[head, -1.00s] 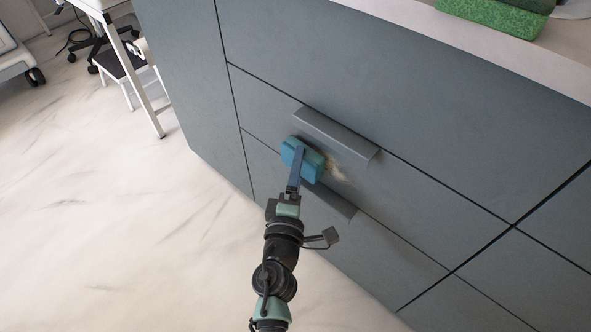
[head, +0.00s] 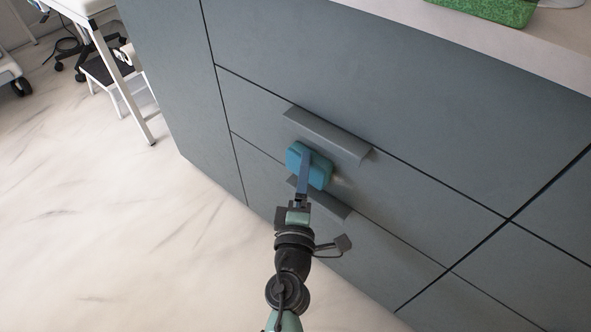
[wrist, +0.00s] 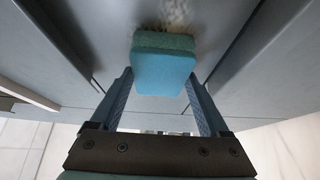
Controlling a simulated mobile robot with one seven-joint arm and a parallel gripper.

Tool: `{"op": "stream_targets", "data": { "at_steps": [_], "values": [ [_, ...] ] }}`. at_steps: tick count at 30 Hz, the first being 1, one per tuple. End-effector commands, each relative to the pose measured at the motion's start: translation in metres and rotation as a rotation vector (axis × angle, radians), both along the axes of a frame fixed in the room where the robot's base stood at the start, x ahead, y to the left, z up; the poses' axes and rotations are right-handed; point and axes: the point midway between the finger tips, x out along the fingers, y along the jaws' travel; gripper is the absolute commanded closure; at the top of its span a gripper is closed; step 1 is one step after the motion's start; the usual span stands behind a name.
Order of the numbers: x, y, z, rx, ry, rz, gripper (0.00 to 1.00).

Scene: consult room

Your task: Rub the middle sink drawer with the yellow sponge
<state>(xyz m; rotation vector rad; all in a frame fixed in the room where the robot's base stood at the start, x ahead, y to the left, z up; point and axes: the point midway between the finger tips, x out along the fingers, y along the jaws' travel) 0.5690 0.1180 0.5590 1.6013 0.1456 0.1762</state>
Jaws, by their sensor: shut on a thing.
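The sponge in my gripper (head: 304,168) is blue, not yellow, with a darker teal scrub face; the sponge (wrist: 164,72) also shows in the wrist view. My gripper (wrist: 160,80) is shut on it, one finger on each side. The sponge is at the front of the middle drawer (head: 405,208), just below its grey handle (head: 330,135), and seems to touch it. A pale beige smudge (wrist: 178,12) is on the drawer beyond the sponge in the wrist view. In the head view only a faint trace shows right of the sponge. Part of the drawer front is hidden by the sponge.
The lower drawer's handle (head: 325,199) sticks out just below the sponge, partly behind my gripper. A green block (head: 488,8) lies on the pale countertop (head: 540,55). A white-framed table (head: 135,85) and step stool stand far left. The marble floor (head: 90,220) is clear.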

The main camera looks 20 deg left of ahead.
Motion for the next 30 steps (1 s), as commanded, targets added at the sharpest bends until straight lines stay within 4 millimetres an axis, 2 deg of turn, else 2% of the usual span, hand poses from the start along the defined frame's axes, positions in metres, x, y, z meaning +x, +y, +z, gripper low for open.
{"op": "stream_targets", "data": {
  "at_steps": [9,21,30],
  "values": [
    [-0.005,-0.013,0.0,0.0,0.0,0.0,0.65],
    [-0.014,-0.045,0.0,0.0,0.0,-0.001,0.65],
    [-0.018,-0.059,0.0,0.0,0.0,-0.006,0.65]
  ]
}}
